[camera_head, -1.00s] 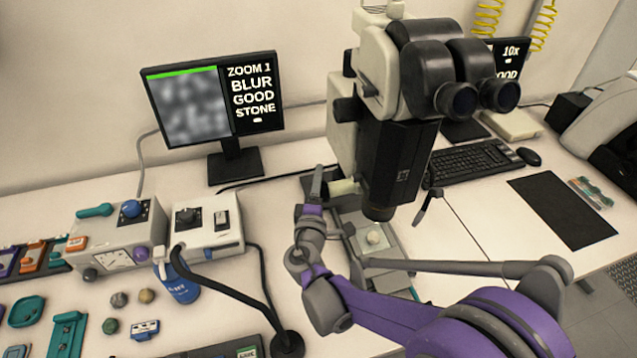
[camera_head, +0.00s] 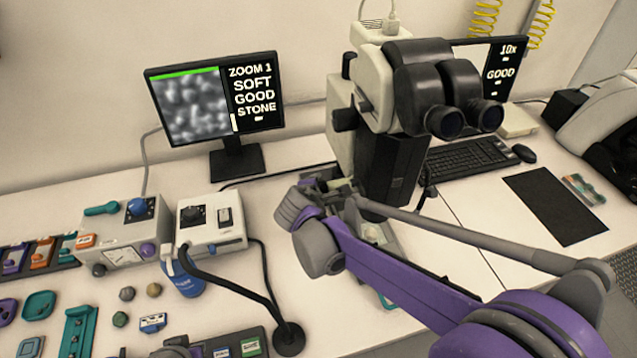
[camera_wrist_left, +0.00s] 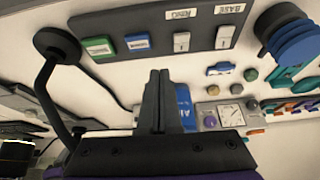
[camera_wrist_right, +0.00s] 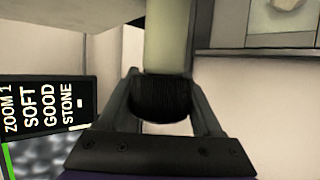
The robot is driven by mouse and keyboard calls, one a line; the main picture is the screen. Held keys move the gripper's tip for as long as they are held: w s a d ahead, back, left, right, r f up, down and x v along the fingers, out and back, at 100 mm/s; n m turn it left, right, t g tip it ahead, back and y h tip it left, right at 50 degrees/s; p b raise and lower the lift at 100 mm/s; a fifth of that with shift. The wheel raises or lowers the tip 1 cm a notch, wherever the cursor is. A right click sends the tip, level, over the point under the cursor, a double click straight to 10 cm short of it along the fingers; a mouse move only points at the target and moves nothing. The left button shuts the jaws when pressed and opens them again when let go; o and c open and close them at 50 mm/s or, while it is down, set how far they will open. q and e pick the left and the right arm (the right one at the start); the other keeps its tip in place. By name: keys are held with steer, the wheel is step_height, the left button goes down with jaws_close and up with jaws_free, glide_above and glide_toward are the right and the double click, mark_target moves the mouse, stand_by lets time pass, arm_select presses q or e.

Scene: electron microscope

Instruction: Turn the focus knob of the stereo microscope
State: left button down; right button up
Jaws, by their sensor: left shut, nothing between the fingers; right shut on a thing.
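The stereo microscope (camera_head: 342,130) stands on the bench, with its black eyepieces facing right and down. Its focus knob (camera_wrist_right: 160,100), a black ribbed cylinder on a pale shaft, fills the space between the fingers of my right gripper (camera_wrist_right: 160,82) in the right wrist view. That gripper is shut on the knob. In the head view my right arm reaches to the microscope's left side and hides the knob. My left gripper (camera_wrist_left: 160,88) is shut and empty above the bench in the left wrist view. The monitor (camera_head: 215,100) reads ZOOM 1, SOFT, GOOD, STONE.
A control box (camera_head: 128,235) and a white lamp unit (camera_head: 212,232) with a black gooseneck cable stand left of the microscope. Small stones and trays lie at the front left. A keyboard (camera_head: 470,160) and black mat (camera_head: 555,205) lie to the right.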

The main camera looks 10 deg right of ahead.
steer(key=g, duration=0.3)
steer(key=s+n+g+p, duration=0.1)
steer(key=g, duration=0.1)
steer(key=shift+f, duration=0.3)
steer(key=g, duration=0.3)
steer(key=shift+s+f+n, duration=0.15)
steer(key=shift+s+n, duration=0.2)
steer(key=shift+n, duration=0.05)
steer(key=shift+s+g, duration=0.3)
steer(key=shift+g, duration=0.9)
steer(key=shift+s+n, duration=0.1)
steer(key=shift+n, duration=0.2)
steer(key=o, duration=1.4)
steer(key=v, duration=0.5)
steer(key=p+v, duration=0.1)
steer(key=v, duration=0.4)
steer(key=shift+w+r, duration=0.25)
steer(key=shift+r, duration=0.15)
